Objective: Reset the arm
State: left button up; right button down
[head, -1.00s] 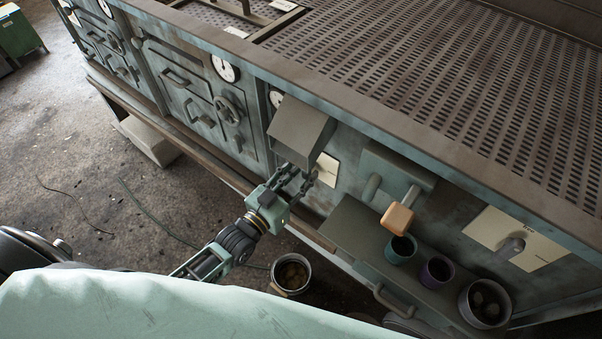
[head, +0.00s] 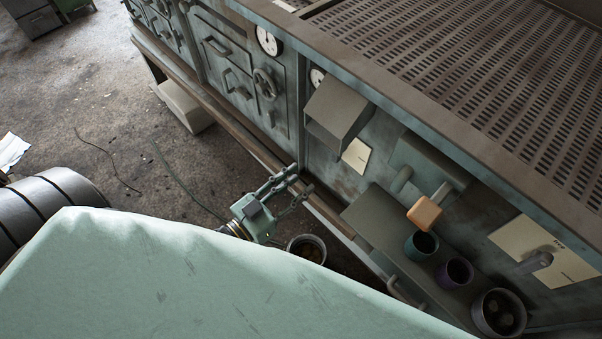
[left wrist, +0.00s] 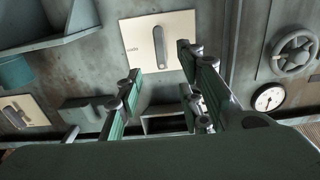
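My left gripper (head: 294,188) is in front of the machine's side, below and left of a grey hooded box (head: 337,110) and a pale plate (head: 356,154). Its two fingers are apart with nothing between them. In the left wrist view the fingers of the left gripper (left wrist: 162,70) spread toward the machine wall, where a pale plate with a dark upright handle (left wrist: 160,42) shows. Most of my left arm is hidden behind the pale green surface low in the head view. My right gripper is not in view.
A shelf (head: 370,222) holds a teal cup (head: 421,245), a purple cup (head: 455,272) and a grey pot (head: 498,313). A lever with an orange block handle (head: 425,212) juts above it. A bucket (head: 306,249) is below my gripper. The floor at left is mostly clear.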

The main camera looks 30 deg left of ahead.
pick_arm(q)
jog(key=shift+f, duration=0.1)
dwell(0.3)
jog(key=s+a+f+g+y, duration=0.1)
jog(key=s+a+f+g, duration=0.15)
jog(key=f, duration=0.65)
jog(key=s+a+f+n+g+y, duration=0.1)
jog(key=s+f+g+y, duration=0.15)
jog(key=f, duration=0.65)
jog(key=s+a+f+g+y, duration=0.1)
jog(key=s+a+f+g, duration=0.15)
jog(key=f, duration=0.65)
jog(key=s+f+g+y, duration=0.1)
jog(key=s+f+g, duration=0.3)
jog(key=s+f, duration=0.4)
jog(key=s+d+f+g, duration=0.1)
jog(key=s+f+g, duration=0.3)
jog(key=s, duration=1.2)
notch_tip(320, 180, down, 4)
jog(key=shift+d+f+n+y, duration=0.1)
jog(key=shift+d+n+y, duration=0.2)
jog(key=shift+n+y, duration=0.1)
jog(key=shift+w+g, duration=0.1)
jog(key=shift+g, duration=0.15)
jog(key=shift+c, duration=0.4)
